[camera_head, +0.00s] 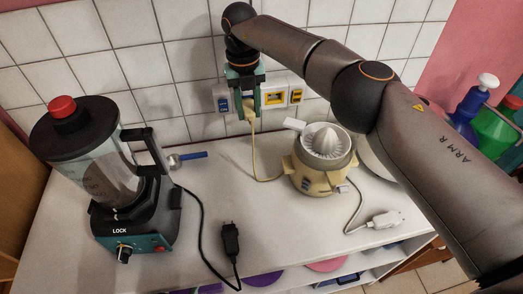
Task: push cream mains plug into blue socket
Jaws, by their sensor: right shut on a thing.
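My right gripper (249,106) points down in front of the tiled back wall, its green-edged fingers shut on the cream mains plug (251,115). Only a small part of the plug shows between the fingers. A cream cord runs down from it to the counter and across to the citrus juicer (318,168). The blue socket (223,104) is on the wall just left of the gripper, partly hidden by it. I cannot tell how far the plug is from the wall. My left gripper is not in view.
Yellow sockets (274,98) sit right of my gripper. A blender (98,170) stands on the left of the white counter (280,225). A black plug (231,240) and a white plug (385,219) lie near the front. Bottles (470,105) stand far right.

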